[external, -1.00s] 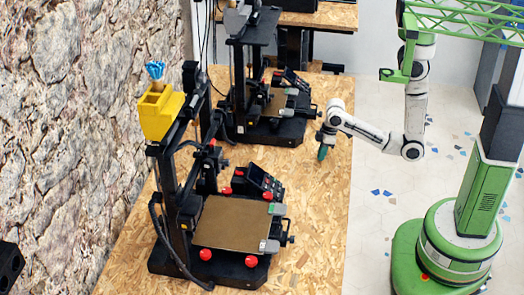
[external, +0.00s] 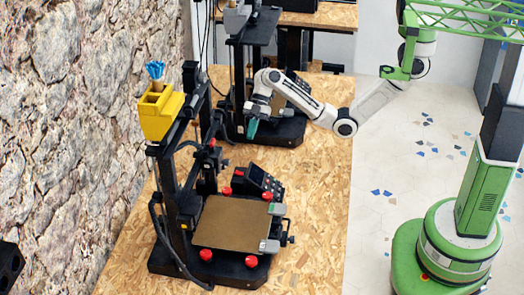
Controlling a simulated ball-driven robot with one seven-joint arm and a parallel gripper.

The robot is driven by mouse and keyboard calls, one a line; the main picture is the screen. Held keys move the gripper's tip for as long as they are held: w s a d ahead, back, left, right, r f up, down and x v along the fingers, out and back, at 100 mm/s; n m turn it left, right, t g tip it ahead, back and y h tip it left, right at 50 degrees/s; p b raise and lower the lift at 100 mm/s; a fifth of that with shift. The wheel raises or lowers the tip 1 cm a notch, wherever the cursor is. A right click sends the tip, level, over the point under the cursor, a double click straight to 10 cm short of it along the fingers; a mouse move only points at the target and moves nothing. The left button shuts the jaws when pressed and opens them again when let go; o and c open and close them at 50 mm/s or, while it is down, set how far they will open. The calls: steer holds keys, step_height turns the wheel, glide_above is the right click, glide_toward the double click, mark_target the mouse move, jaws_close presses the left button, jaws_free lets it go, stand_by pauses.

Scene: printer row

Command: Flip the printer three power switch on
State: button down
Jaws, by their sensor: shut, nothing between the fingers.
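Two black 3D printers stand in a row. The near printer (external: 240,226) has a tan bed, and the farther printer (external: 285,130) stands behind it, partly covered by my arm. The pictures do not show which one is printer three, and I cannot make out any power switch. My gripper (external: 251,129) is shut and empty, its green fingers pointing down. In the picture it overlaps the front left of the farther printer's base, above and behind the near printer. I cannot tell whether it touches anything.
A yellow holder (external: 160,113) with blue items sits atop the near printer's frame. A rough stone wall (external: 70,120) runs along the left. The wooden table (external: 318,215) is bare along its right side. Another table (external: 330,17) stands at the back.

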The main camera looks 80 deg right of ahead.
steer(key=r, duration=0.1)
steer(key=w+a+r+n, duration=0.1)
steer(key=r, duration=0.1)
steer(key=shift+w+a+n+y, duration=0.15)
steer(key=shift+w+n+y, duration=0.15)
steer(key=p+x, duration=0.1)
steer(key=x, duration=0.9)
steer(key=shift+s+a, duration=0.1)
steer(key=shift+a, duration=0.05)
steer(key=f, duration=0.3)
steer(key=shift+w, duration=0.35)
steer(key=shift+f, duration=0.45)
steer(key=shift+f, duration=0.1)
